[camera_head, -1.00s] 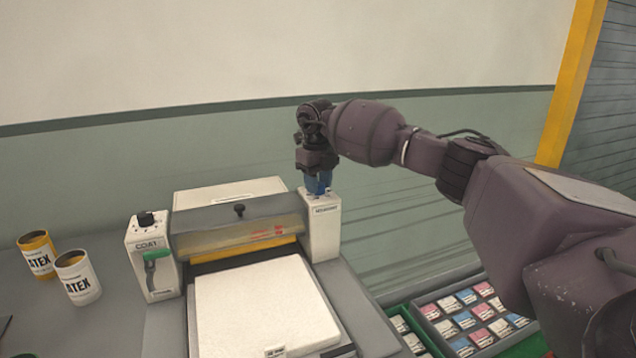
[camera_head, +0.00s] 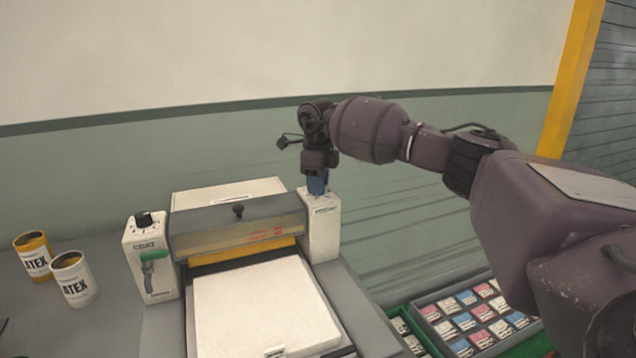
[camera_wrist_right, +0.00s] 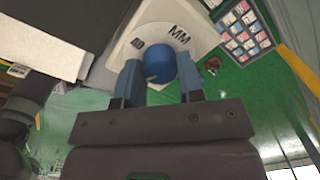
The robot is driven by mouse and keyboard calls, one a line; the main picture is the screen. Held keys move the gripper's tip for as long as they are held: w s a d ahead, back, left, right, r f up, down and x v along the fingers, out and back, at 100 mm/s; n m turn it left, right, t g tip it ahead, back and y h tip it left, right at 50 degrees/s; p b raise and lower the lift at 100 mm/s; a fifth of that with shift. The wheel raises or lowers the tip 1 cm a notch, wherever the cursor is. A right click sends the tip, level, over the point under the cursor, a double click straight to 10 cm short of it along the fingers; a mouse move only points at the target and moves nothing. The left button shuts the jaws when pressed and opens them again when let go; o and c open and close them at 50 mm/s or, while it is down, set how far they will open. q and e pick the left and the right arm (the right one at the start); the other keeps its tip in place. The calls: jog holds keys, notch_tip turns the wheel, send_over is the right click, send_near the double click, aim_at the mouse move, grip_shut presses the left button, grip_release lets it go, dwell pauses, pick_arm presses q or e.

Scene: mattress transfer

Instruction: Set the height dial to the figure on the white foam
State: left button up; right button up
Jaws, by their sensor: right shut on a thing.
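The height dial (camera_wrist_right: 160,64) is a blue knob on top of the white post at the machine's right side, seen between the fingers in the right wrist view. The letters "MM" and a figure that looks like "40" show beside it. My right gripper (camera_head: 317,185) is shut on the dial from above; in the wrist view its blue fingers (camera_wrist_right: 160,82) press on both sides of it. The white foam (camera_head: 262,305) lies flat on the machine bed. A small label sits at its front edge, too small to read. My left gripper is out of view.
The coating machine has a left post (camera_head: 150,258) marked "COAT" with a black knob and green lever. Two cans, yellow (camera_head: 35,255) and white (camera_head: 75,278), stand at the left. A tray of coloured cards (camera_head: 470,320) lies at the lower right.

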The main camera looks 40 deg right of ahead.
jog(key=shift+r, duration=0.1)
jog(key=o, duration=0.9)
notch_tip(320, 180, up, 11)
jog(key=shift+s+a+f, duration=0.1)
jog(key=shift+a+f, duration=0.05)
jog(key=shift+s+f, duration=0.1)
dwell(0.6)
